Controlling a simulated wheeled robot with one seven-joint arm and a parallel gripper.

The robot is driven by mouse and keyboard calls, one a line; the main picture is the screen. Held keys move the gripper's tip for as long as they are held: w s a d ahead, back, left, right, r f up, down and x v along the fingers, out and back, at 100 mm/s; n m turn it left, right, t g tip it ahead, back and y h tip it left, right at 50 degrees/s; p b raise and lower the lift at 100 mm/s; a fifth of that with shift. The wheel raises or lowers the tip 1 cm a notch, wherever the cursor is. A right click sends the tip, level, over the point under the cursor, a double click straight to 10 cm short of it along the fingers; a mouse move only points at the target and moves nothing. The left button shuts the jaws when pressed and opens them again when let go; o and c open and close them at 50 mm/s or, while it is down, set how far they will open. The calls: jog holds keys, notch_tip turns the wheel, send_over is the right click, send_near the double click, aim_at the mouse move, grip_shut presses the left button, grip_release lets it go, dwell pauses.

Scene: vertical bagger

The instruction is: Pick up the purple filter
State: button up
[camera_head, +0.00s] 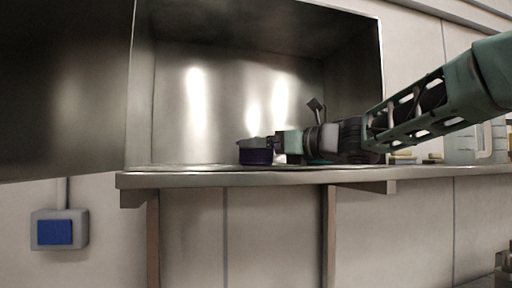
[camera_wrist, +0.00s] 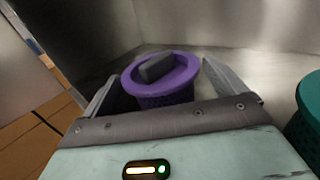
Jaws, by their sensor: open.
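The purple filter (camera_wrist: 172,79) is a round, perforated cup with a wide rim and a grey grip block across its top. It stands upright on the metal shelf surface. In the head view the filter (camera_head: 256,156) shows as a small dark purple shape near the shelf's front. My gripper (camera_head: 262,143) reaches in from the right, low over the shelf. In the wrist view my gripper (camera_wrist: 160,85) is open, with one finger on each side of the filter. I cannot tell whether either finger touches it.
A teal round object (camera_wrist: 308,110) stands close by on the right in the wrist view. The metal shelf (camera_head: 180,180) has a front edge, and the steel compartment's walls rise behind and beside it. A clear jug (camera_head: 462,150) stands further right.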

jog(key=shift+p+x, duration=0.35)
jog(key=shift+x, duration=0.95)
jog(key=c, duration=0.8)
jog(key=shift+r, duration=0.15)
